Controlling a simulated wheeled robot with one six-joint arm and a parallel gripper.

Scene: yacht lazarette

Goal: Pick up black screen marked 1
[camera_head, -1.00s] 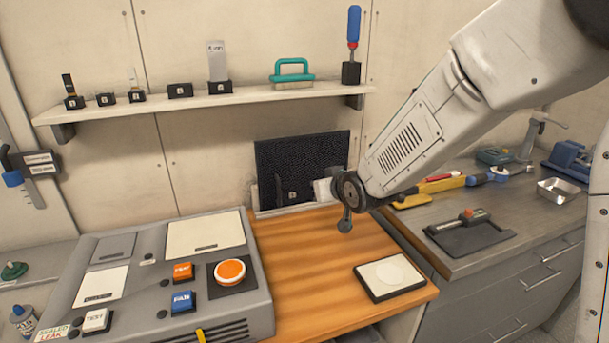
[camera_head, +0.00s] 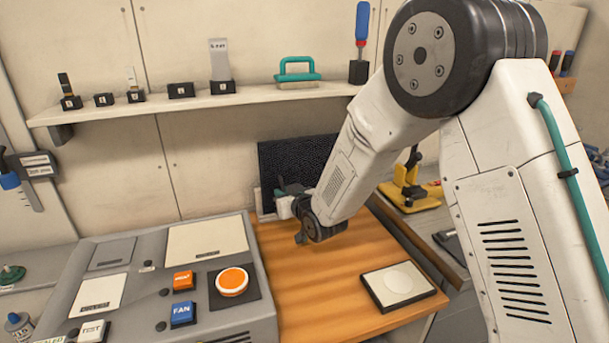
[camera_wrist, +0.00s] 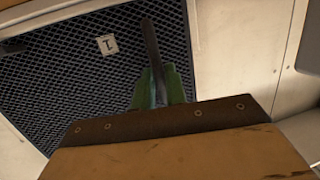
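The black screen (camera_head: 300,158) is a dark mesh panel leaning upright against the back wall at the rear of the wooden worktop. In the wrist view its mesh (camera_wrist: 75,75) fills the upper left, with a small white tag marked 1 (camera_wrist: 107,45). My gripper (camera_head: 284,203) is in front of the screen's lower part and hides some of it. In the wrist view green finger parts and a dark bar (camera_wrist: 158,80) stand out before the mesh. I cannot tell whether they touch it, or how far the fingers are apart.
A grey console (camera_head: 150,285) with buttons stands left of the wooden worktop (camera_head: 310,275). A framed white pad (camera_head: 398,285) lies at front right. A shelf (camera_head: 200,105) with small holders and a teal-handled brush (camera_head: 297,73) runs above the screen.

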